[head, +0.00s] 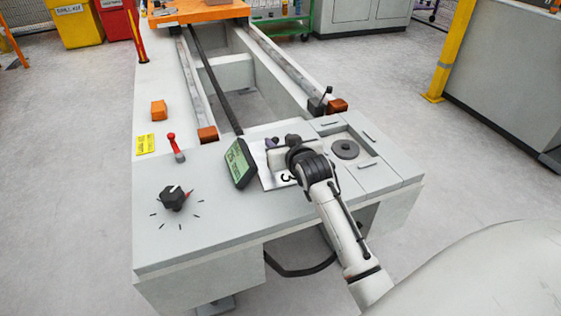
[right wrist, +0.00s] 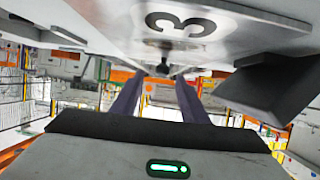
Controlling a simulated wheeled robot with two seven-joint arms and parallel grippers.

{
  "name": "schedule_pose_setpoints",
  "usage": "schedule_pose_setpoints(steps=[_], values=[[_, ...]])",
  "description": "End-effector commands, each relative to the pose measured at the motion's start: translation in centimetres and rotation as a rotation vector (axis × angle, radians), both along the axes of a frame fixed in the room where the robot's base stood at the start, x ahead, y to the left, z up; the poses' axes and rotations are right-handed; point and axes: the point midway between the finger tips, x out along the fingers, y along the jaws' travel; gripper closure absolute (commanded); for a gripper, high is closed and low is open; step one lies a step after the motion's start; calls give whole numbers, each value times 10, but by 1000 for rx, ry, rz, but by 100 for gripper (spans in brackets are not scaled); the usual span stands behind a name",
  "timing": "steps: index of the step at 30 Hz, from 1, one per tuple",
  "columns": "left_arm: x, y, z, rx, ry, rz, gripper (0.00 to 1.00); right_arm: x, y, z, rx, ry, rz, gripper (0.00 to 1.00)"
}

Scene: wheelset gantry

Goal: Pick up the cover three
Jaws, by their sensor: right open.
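Cover three (head: 266,179) is a pale plate with a black "3" on it. It is on the near end of the grey bench, partly hidden by my right gripper and wrist. In the right wrist view the cover (right wrist: 235,22) fills the upper part, with its "3" upside down and a small dark knob (right wrist: 165,68). My right gripper (head: 271,143) is over the cover in the head view. In the wrist view its two dark fingers (right wrist: 160,78) are apart, with the knob showing between their tips. Contact cannot be told. My left gripper is out of view.
A tilted green display (head: 240,163) stands just left of the cover. A recess with a dark round knob (head: 345,149) is to the right. A rotary dial (head: 173,198) and red-topped lever (head: 175,147) are on the left. The bench's near surface is mostly clear.

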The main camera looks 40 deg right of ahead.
Motion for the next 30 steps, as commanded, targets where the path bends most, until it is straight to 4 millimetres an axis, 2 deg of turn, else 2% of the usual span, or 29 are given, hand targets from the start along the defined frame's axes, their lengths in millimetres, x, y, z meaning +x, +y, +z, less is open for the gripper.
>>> schedule_pose_setpoints(steps=[4, 9, 17, 25, 30], values=[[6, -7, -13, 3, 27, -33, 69, 20, -3, -18, 0, 0, 1, 60], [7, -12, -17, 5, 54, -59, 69, 37, -9, -24, -1, 0, 0, 60], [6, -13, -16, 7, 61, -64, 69, 39, -9, -23, -1, 0, 1, 60], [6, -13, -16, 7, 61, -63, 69, 39, -9, -23, -1, 0, 1, 100], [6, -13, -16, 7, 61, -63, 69, 39, -9, -22, -1, -3, 1, 100]])
